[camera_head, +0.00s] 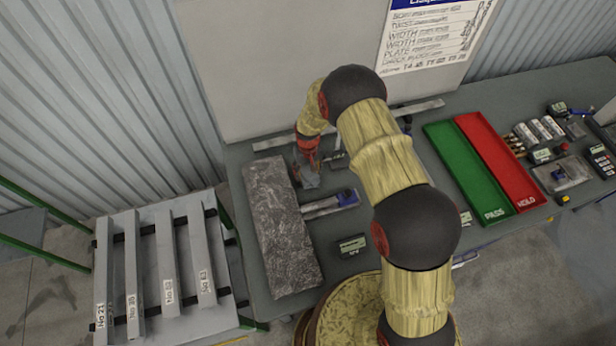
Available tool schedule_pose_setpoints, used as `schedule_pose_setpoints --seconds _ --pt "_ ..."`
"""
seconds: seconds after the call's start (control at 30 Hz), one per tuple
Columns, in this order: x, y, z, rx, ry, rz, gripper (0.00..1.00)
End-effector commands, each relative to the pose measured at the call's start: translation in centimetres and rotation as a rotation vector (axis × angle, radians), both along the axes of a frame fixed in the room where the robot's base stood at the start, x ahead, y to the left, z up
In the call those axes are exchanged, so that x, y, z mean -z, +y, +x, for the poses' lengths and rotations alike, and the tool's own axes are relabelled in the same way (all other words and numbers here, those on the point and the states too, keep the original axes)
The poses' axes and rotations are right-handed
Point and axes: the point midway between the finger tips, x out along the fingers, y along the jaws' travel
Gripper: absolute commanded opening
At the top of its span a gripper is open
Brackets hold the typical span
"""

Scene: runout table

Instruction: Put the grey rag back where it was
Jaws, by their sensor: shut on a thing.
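My gripper (308,166) points down at the far end of the table, just right of the top end of the speckled grey slab (283,240). It is shut on a small crumpled grey thing, which looks like the grey rag (309,180). The rag shows just below the fingers, close to the slab's right edge. I cannot tell whether it touches the table or the slab. The fingertips are small and partly hidden.
A blue-ended caliper-like tool (330,204) and a small gauge (351,244) lie right of the slab. Green (468,172) and red (502,165) trays and several instruments fill the right. A rack (197,330) with several labelled bars stands left. A whiteboard (270,60) rises behind.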

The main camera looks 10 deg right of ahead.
Motion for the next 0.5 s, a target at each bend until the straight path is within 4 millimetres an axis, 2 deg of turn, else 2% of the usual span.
schedule_pose_setpoints --seconds 0.03,0.1,0.5 --pt "0.98 0.0 -0.03 0.0 0.001 0.0 0.28" --pt "1.51 0.03 0.04 0.0 -0.001 0.0 0.28" --pt "1.97 0.03 0.02 0.0 -0.001 0.0 0.28"
